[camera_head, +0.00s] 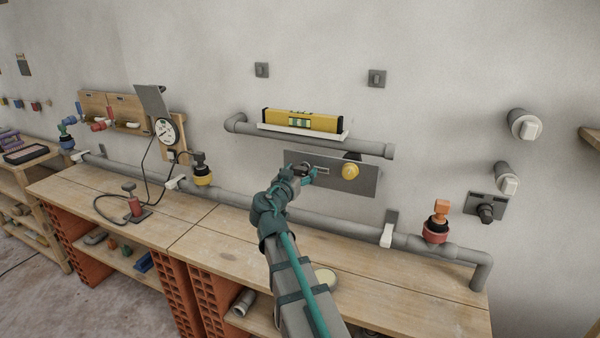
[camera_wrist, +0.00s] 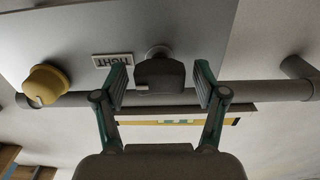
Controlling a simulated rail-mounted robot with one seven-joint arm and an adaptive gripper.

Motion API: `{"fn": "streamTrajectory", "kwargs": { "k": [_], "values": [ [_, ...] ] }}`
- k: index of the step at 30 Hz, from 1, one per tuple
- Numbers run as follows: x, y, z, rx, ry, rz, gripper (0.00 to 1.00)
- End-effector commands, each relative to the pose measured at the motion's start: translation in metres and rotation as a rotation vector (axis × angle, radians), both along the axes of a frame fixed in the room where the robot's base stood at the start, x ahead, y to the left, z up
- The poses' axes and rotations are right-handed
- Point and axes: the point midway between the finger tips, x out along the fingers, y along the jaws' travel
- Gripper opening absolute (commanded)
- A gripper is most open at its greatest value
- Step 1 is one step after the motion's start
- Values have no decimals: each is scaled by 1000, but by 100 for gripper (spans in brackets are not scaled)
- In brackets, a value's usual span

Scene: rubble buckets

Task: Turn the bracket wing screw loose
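The wing screw is a dark grey knob (camera_wrist: 160,75) on the grey plate (camera_wrist: 75,35), in the middle of the wrist view. A label reading TIGHT (camera_wrist: 113,59) sits beside it, upside down in that view. My gripper (camera_wrist: 160,85) is open, with one teal finger on each side of the screw and a small visible gap at both sides. In the head view my gripper (camera_head: 305,174) is in front of the left part of the plate (camera_head: 368,184) and hides most of the screw.
A yellow knob (camera_head: 349,171) is on the same plate, right of my gripper. Above runs a grey pipe (camera_head: 365,147) with a yellow spirit level (camera_head: 300,120) on a white ledge. A long pipe (camera_head: 325,222) runs below along the wooden bench (camera_head: 420,292).

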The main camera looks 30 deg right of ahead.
Motion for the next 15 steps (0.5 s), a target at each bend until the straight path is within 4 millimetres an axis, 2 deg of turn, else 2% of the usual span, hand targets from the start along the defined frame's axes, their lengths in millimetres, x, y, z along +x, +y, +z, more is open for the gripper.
{"fn": "streamTrajectory", "kwargs": {
  "k": [1,2,9,10,15],
  "values": [
    [0,0,0,0,0,0,60],
    [0,0,0,0,0,0,55],
    [0,0,0,0,0,0,15],
    [0,0,0,0,0,0,12],
    [0,0,0,-6,7,0,12]
  ]
}}
